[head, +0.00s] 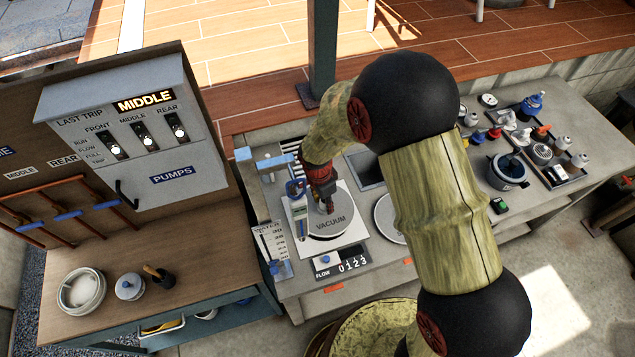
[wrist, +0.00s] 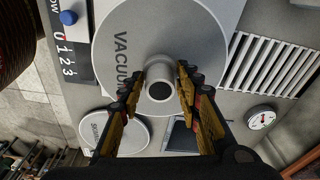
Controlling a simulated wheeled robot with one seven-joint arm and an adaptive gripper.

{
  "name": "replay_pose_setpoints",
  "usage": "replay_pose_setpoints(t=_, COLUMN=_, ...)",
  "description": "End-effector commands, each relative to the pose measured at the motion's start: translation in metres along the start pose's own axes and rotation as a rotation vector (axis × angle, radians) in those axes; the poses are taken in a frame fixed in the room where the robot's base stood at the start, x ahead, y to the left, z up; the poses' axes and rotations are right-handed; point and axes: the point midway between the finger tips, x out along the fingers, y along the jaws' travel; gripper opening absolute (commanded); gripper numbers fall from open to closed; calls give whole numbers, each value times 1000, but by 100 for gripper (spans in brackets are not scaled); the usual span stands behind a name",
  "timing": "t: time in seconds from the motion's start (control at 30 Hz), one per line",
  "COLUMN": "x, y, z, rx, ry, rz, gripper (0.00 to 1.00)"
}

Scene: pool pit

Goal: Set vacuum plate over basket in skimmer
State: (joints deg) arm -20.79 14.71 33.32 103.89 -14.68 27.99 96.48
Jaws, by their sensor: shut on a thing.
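The vacuum plate (head: 331,224) is a round grey disc marked VACUUM, over a pale square panel on the counter in the head view. In the wrist view the plate (wrist: 120,25) fills the upper middle, with a short hollow stub (wrist: 160,72) at its centre. My gripper (wrist: 161,86) has one finger on each side of that stub and is shut on it. In the head view my gripper (head: 325,206) points down at the plate. No basket shows, and the skimmer opening cannot be made out. I cannot tell whether the plate rests on the panel or hangs just above it.
A round lid (wrist: 115,134) with partly readable lettering lies beside the panel. A slatted grate (wrist: 268,68) and a gauge (wrist: 261,118) are on the other side.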

Motion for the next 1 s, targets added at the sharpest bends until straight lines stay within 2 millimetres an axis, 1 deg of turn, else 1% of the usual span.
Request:
replay_pose_setpoints(t=0.27, x=8, y=0, z=1, rx=0, ry=0, rz=1, gripper=3)
replay_pose_setpoints(t=0.5, x=25, y=0, z=3, rx=0, ry=0, rz=1, gripper=3)
replay_pose_setpoints(t=0.7, x=36, y=0, z=4, rx=-1, ry=0, rz=0, gripper=3)
replay_pose_setpoints(t=1.0, x=38, y=0, z=4, rx=-1, ry=0, rz=-1, gripper=3)
